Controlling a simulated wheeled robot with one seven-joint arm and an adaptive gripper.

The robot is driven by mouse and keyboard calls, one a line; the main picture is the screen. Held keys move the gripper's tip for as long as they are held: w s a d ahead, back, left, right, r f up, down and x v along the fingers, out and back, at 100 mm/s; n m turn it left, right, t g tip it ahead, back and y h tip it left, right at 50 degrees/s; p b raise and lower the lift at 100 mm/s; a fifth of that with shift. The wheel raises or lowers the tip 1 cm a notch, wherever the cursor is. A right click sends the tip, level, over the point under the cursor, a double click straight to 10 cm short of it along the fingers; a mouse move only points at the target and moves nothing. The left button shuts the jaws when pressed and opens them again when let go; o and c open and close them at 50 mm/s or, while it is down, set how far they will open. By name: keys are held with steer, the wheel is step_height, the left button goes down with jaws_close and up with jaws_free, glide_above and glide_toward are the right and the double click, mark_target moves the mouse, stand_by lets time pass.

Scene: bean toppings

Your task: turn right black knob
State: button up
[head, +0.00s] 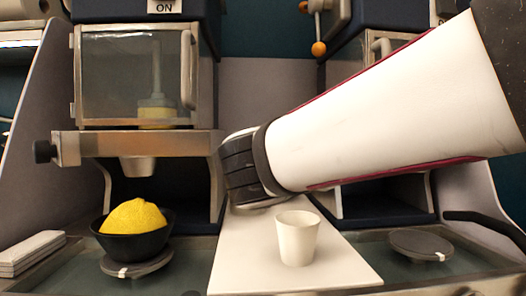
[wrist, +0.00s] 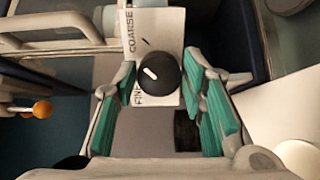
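In the wrist view, a round black knob (wrist: 157,72) with a white pointer mark sits on a white label plate (wrist: 158,22) reading COARSE and FINE. My gripper (wrist: 158,76) is open, with one teal-padded finger on each side of the knob. Gaps show between the pads and the knob, and nothing is held. In the head view, my white arm reaches from the upper right to the centre and hides the gripper and this knob. Another black knob (head: 45,151) shows on the left side of the left machine.
A black bowl (head: 133,243) with a yellow heap stands on a round pad under the left machine (head: 150,142). A white cup (head: 297,238) stands on the white board (head: 235,270) below my arm. An orange-ball lever (head: 318,48) is at the upper middle. The right pad (head: 420,244) is empty.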

steer(key=shift+o, duration=1.1)
steer(key=v, duration=0.7)
steer(key=shift+s+a, duration=0.2)
steer(key=shift+d, duration=0.1)
